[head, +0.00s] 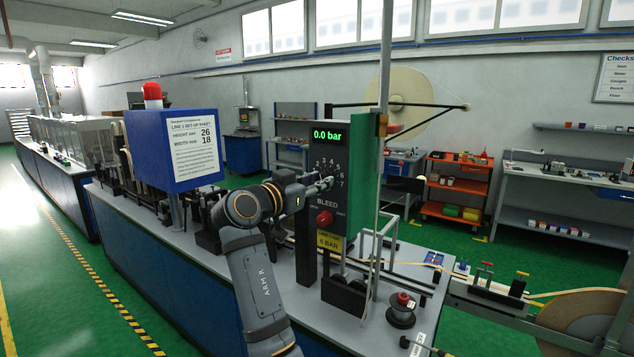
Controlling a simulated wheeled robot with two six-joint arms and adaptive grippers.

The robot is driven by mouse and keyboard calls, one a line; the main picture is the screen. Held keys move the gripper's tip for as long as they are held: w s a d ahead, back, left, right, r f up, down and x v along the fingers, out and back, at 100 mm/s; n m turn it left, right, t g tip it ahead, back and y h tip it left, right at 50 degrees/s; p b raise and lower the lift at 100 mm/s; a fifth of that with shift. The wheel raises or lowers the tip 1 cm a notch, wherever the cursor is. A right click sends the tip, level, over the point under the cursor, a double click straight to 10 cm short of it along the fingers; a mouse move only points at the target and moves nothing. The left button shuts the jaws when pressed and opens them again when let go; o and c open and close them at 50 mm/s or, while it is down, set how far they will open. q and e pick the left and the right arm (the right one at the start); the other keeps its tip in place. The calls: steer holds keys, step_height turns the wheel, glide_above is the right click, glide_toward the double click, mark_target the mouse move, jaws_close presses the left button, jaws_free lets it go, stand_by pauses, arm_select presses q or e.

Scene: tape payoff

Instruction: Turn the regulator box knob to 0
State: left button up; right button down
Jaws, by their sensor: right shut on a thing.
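The regulator box (328,151) is a dark upright panel on the grey-topped bench. Its green display (327,135) reads 0.0 bar. A dial scale with white numbers surrounds the knob, and the numbers 2 to 7 show in part. The knob itself is hidden behind my right gripper (328,183), which reaches in from the left and is shut on it at the dial. The pointer's position cannot be seen. Below are the word BLEED, a red knob (325,218) and a yellow label (330,243) reading 6 BAR. My left gripper is not in view.
A thin vertical post (382,120) rises just right of the panel. A black device with a red button (402,308) sits at the bench's front right.

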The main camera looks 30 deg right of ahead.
steer(key=shift+n, duration=0.4)
steer(key=n+p, duration=0.1)
steer(key=n, duration=1.1)
steer(key=shift+t, duration=0.4)
steer(key=shift+n+p, duration=1.1)
steer(key=shift+n, duration=1.5)
steer(key=shift+f+t, duration=0.1)
steer(key=shift+t, duration=0.2)
steer(key=c, duration=1)
jaws_free()
steer(key=shift+c, duration=0.2)
